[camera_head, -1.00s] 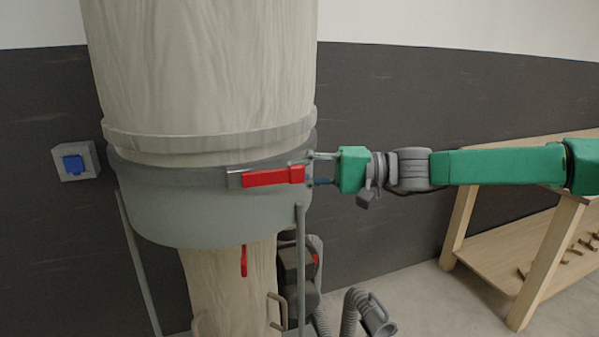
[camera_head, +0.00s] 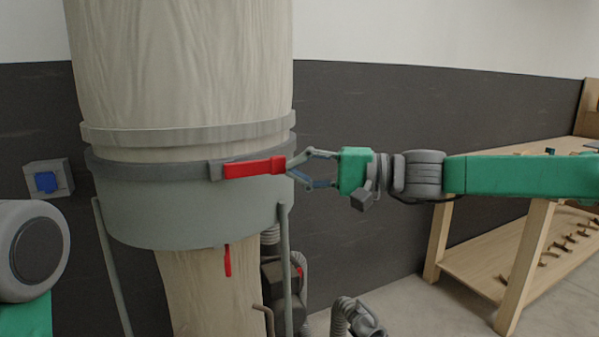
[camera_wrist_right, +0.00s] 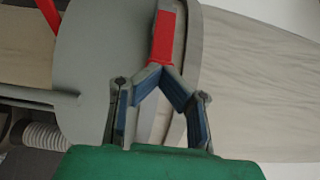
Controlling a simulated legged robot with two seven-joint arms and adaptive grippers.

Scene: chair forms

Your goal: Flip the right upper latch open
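The upper latch has a red handle (camera_head: 254,167) that lies sideways along the grey band (camera_head: 150,172) of the large collar. Its grey hinge block is at the handle's left end. My right gripper (camera_head: 290,165) is at the handle's free right end, with its fingers angled in to meet there. In the right wrist view the red handle (camera_wrist_right: 165,36) runs up from the fingertips (camera_wrist_right: 159,70), which are closed on its end. The exact contact is small and partly hidden by the fingers. My left gripper is out of view.
A second red handle (camera_head: 227,260) hangs below the collar. Thin grey legs (camera_head: 286,265) and hoses (camera_head: 345,315) stand under it. A wooden workbench (camera_head: 520,220) with small tools is at the right. A wall box with a blue cover (camera_head: 45,181) is at the left.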

